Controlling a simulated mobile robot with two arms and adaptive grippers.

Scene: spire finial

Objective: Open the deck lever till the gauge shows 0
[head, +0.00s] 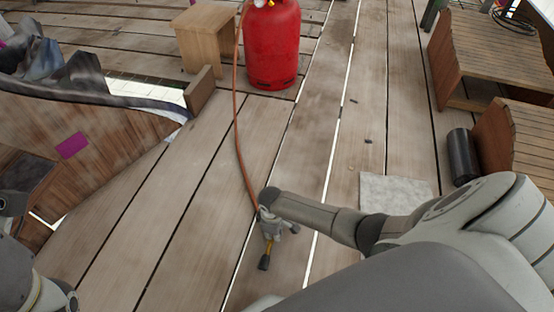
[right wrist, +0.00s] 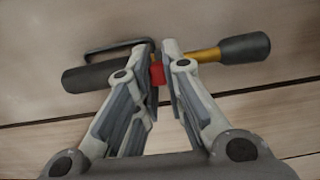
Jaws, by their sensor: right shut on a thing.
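My right gripper (head: 271,226) points down low over the deck in the head view. It is shut on a torch-like tool, which has a brass tube and a black end (head: 264,262). In the right wrist view the fingertips (right wrist: 158,52) close around its middle, by a small red part (right wrist: 157,75). A dark handle (right wrist: 92,76) with a bent bar is on the left, and the brass tube (right wrist: 203,54) is on the right. A small round fitting, perhaps a gauge (head: 259,3), is cut by the top edge; its reading cannot be read. I cannot identify a deck lever. My left gripper is not seen.
An orange hose (head: 238,140) runs from the red gas cylinder (head: 273,45) to the tool. A wooden stool (head: 203,35) stands beside the cylinder. Wooden benches and a black roll (head: 462,156) are at right. A grey slab (head: 397,193) lies by my right arm. Middle planks are clear.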

